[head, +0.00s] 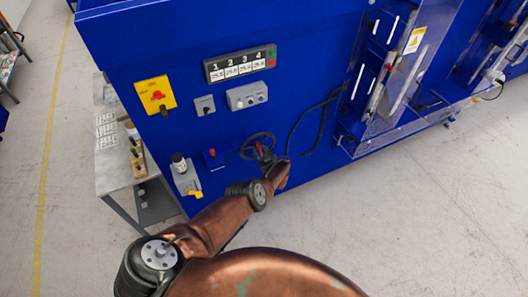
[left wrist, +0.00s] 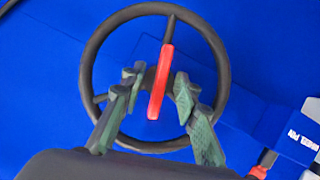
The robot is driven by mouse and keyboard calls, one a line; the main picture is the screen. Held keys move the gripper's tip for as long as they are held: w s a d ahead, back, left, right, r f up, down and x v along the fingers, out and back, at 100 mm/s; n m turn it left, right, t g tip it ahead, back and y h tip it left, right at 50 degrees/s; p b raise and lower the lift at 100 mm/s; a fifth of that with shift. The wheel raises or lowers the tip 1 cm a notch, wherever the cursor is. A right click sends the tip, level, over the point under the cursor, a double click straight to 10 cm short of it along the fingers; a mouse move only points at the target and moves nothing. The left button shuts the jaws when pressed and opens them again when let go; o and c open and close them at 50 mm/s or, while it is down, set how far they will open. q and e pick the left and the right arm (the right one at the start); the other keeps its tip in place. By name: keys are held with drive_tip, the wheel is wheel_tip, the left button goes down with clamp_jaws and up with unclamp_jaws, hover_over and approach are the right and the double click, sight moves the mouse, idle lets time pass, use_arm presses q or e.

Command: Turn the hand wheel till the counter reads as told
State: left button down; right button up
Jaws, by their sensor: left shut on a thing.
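The dark hand wheel (head: 257,135) is on the blue machine's front, low down. My right gripper is out of view.
A yellow switch plate (head: 156,95) and a grey button box (head: 247,96) are above. A side table (head: 115,165) stands left. Dark handles (head: 318,118) are right.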

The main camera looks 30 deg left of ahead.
use_arm(q)
drive_tip(key=shift+a+r, duration=0.1)
drive_tip(key=shift+r, duration=0.05)
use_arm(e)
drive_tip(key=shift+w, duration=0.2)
use_arm(q)
drive_tip(key=c, duration=1.5)
unclamp_jaws()
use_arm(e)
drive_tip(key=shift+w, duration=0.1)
